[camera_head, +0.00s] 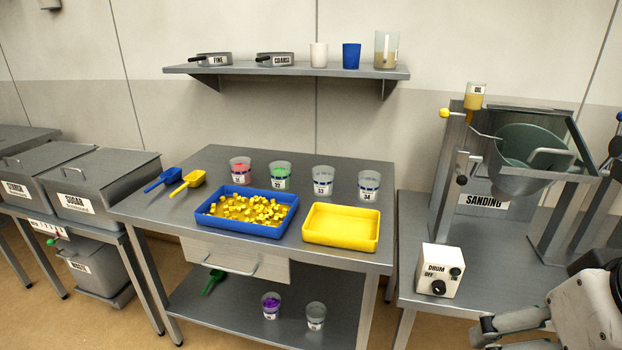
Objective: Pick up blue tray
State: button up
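The blue tray (284,231) sits on the metal table, left of its middle, and holds many small yellow pieces. A yellow tray (340,240), which looks empty, stands just to its right. My gripper (484,334) is at the bottom right corner, partly cut off by the frame edge. It is well to the right of the blue tray and apart from it. Its fingers point left, and I cannot tell how far they are spread.
Several labelled cups (323,181) stand behind the trays. A blue scoop (163,180) and a yellow scoop (187,182) lie to the left. A drum control box (439,270) and the sanding machine (490,165) stand at right. A wall shelf (290,70) hangs above.

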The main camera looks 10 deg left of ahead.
aim_at(258, 212)
jog(key=i+j+u, duration=0.2)
jog(key=i, duration=0.55)
jog(key=i+u, duration=0.2)
jog(key=i, duration=0.5)
